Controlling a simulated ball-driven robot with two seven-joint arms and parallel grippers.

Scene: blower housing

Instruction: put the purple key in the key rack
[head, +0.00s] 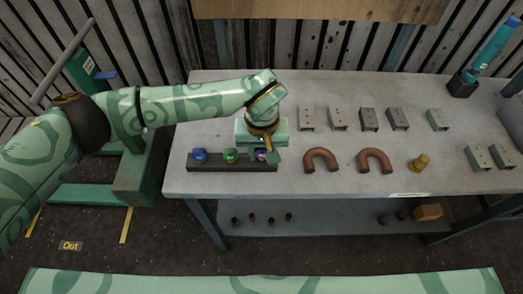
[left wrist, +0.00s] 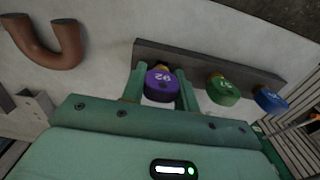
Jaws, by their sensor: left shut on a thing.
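The purple key (left wrist: 163,84) has a round head marked 92. My left gripper (left wrist: 162,80) is shut on it, with one finger on each side of the head. The key is at the key rack (left wrist: 190,60), a dark grey bar, in line with the green key (left wrist: 222,90) and the blue key (left wrist: 270,99). In the head view the rack (head: 215,168) lies at the table's front left. My left gripper (head: 265,155) is over its right end and mostly hides the purple key. I cannot tell how deep the key sits. My right gripper is not in view.
The grey table (head: 330,183) also holds two brown U-shaped pipes (head: 320,160) (head: 375,160), a brass fitting (head: 419,163) and several grey brackets (head: 337,119). A teal tool (head: 490,50) stands in a dark holder at the back right. A lower shelf (head: 330,215) holds small parts.

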